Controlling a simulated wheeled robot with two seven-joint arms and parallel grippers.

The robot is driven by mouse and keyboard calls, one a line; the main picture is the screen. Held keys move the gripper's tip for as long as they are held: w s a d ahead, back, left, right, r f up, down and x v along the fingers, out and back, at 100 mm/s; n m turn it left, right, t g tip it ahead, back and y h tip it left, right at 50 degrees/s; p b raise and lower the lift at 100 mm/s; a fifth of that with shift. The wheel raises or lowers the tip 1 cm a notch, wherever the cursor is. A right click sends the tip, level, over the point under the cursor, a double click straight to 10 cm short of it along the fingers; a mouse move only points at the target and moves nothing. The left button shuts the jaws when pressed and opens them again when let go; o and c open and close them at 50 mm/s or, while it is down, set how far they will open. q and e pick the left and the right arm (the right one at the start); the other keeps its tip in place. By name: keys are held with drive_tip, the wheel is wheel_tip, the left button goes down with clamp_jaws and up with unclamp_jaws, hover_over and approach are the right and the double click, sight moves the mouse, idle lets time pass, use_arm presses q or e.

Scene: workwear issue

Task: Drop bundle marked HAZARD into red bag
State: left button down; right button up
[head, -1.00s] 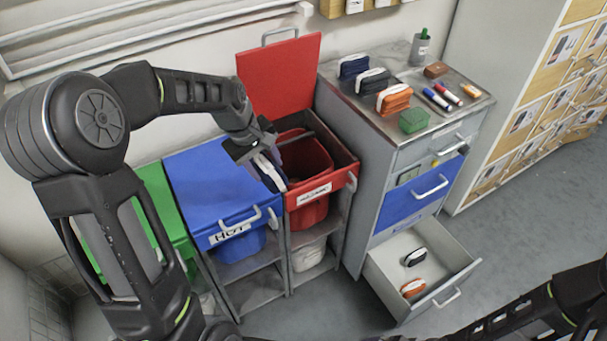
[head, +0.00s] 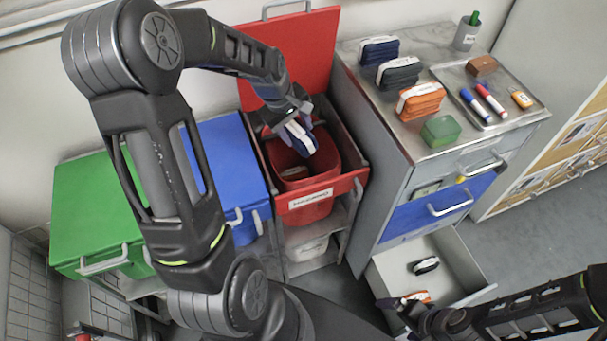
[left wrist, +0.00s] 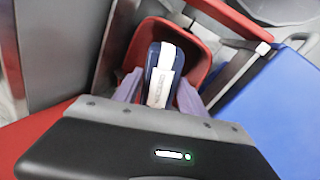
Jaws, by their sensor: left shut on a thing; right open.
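My left gripper (head: 290,127) is shut on a navy bundle (head: 301,138) with a white band and holds it over the open mouth of the red bag (head: 330,158). In the left wrist view the bundle (left wrist: 161,72) sits between the two fingers, with the red bag (left wrist: 196,47) around and below it; the band's lettering is too small to read surely. The red bag hangs in a frame with its red lid raised behind. A small pale and brown thing shows inside, unclear. My right gripper (head: 402,302) is open by the low drawer, near an orange bundle (head: 418,296).
Closed blue (head: 230,150) and green (head: 105,210) lids lie left of the red bag. The cabinet top (head: 440,60) at right holds two dark bundles, an orange bundle, a green box and a tray of markers. The open drawer (head: 455,262) also holds a black bundle.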

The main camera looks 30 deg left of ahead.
use_arm(q)
drive_tip(key=shift+f+b, duration=2.25)
drive_tip(key=shift+f, duration=0.8)
drive_tip(key=c, duration=0.6)
unclamp_jaws()
drive_tip(key=shift+r, duration=0.15)
drive_tip(key=v, duration=0.7)
drive_tip(key=shift+s+r, duration=0.1)
drive_tip(key=shift+r, duration=0.2)
drive_tip(key=shift+f, duration=0.1)
